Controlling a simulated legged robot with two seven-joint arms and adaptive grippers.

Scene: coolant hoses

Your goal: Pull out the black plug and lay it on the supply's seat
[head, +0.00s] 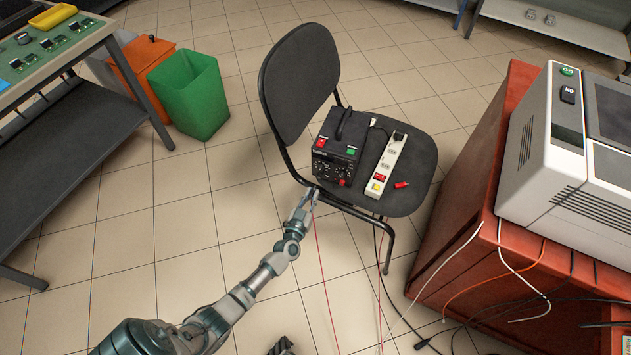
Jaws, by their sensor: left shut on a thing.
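The black power supply (338,145) stands on the dark seat (407,150) of a chair. It has a handle on top and knobs, a red and a green button on its panel. My left gripper (311,192) is at the supply's lower front left corner, by the seat's front edge. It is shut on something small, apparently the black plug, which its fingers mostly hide. I cannot see whether the plug is still in its socket. A red plug (402,185) lies loose on the seat. A dark part (282,347) at the bottom edge may be my right gripper, mostly cut off.
A white power strip (386,165) lies on the seat right of the supply. The chair's backrest (298,80) rises behind on the left. Red and black cables hang below the seat. An orange cabinet (470,210) bears a grey machine (535,150) on the right.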

